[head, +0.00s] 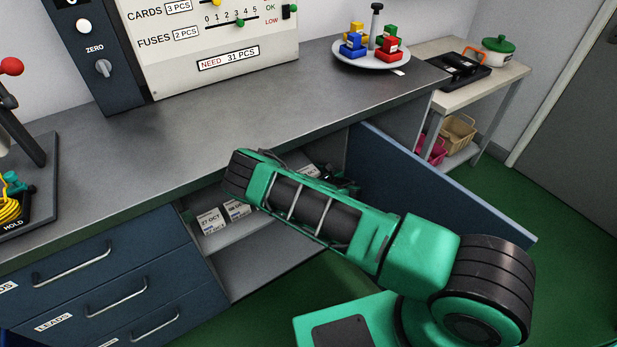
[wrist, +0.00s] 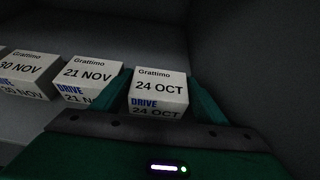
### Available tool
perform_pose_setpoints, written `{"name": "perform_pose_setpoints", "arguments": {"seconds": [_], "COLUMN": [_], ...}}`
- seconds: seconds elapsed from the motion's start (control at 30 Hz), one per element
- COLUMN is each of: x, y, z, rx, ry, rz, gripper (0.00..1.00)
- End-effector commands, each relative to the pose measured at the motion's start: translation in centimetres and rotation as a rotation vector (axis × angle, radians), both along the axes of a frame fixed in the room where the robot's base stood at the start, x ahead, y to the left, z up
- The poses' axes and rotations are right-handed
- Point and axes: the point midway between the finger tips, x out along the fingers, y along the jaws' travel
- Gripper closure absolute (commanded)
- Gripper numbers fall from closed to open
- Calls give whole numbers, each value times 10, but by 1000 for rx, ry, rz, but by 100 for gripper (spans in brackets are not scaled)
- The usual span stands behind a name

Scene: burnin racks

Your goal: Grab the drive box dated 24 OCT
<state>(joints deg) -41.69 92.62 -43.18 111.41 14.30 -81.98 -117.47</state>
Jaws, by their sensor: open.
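The drive box dated 24 OCT (wrist: 158,88) is a small white box with black and blue print, standing on a shelf inside the cabinet. In the wrist view it sits between the two green fingers of my gripper (wrist: 160,103), one finger on each side. The fingers are open around it, and I cannot tell whether either touches it. In the head view my arm reaches into the open cabinet and hides the gripper's tips and this box.
To the left on the shelf stand boxes dated 21 NOV (wrist: 90,80) and 30 NOV (wrist: 27,72); the 21 NOV box is close to my left finger. A box dated 27 OCT (head: 211,221) shows in the head view. The open blue door (head: 440,185) stands right of my arm.

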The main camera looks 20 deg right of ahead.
Motion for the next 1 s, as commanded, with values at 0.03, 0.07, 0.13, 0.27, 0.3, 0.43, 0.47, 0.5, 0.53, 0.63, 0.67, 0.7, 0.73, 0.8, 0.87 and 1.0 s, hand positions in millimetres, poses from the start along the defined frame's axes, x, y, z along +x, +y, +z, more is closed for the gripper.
{"name": "perform_pose_setpoints", "arguments": {"seconds": [0.03,0.07,0.13,0.27,0.3,0.43,0.47,0.5,0.53,0.63,0.67,0.7,0.73,0.8,0.87,1.0], "x": [3,4,5,5,5,5,5,5,5,5,5,5,5,5,5,5], "y": [2,2,3,2,2,2,2,2,2,2,2,2,2,2,2,2], "z": [-2,-2,-3,-3,-3,-3,-3,-2,-2,-2,-2,-2,-2,0,2,9], "rx": [0,0,0,-1,0,0,0,0,0,0,0,0,-1,-1,-1,-1], "ry": [0,1,1,1,1,1,1,1,0,0,0,0,0,1,1,1], "rz": [2,2,2,1,1,1,1,1,1,1,0,1,0,0,0,0], "gripper": [33,33,33,33,33,62,63,63,63,63,63,63,63,63,63,63]}}
